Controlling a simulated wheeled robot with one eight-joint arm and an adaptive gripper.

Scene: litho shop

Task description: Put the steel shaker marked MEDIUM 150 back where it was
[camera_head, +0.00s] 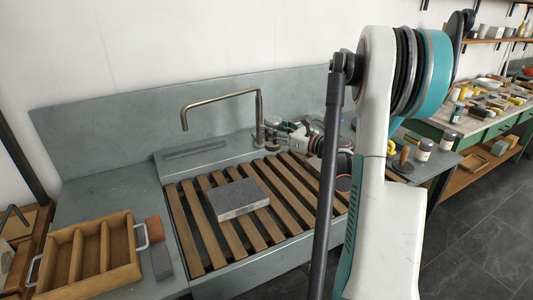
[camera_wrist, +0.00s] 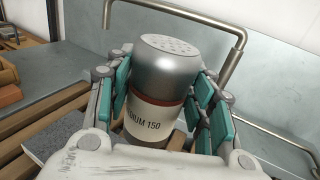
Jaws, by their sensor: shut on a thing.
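The steel shaker (camera_wrist: 165,70) is in the wrist view, a cylinder with a perforated domed top, a reddish-brown band and a pale label. The label's visible part reads "DIUM 150". My gripper (camera_wrist: 163,88) is shut around it, with teal pads on both sides. In the head view my gripper (camera_head: 289,130) is over the back of the slatted sink, just right of the tap.
A grey stone slab (camera_head: 238,198) lies on the wooden slats (camera_head: 188,228). The bent tap (camera_head: 222,98) stands close behind my gripper. A wooden divided tray (camera_head: 133,232) is at left. Labelled containers (camera_head: 424,149) stand on the right counter, partly behind my arm.

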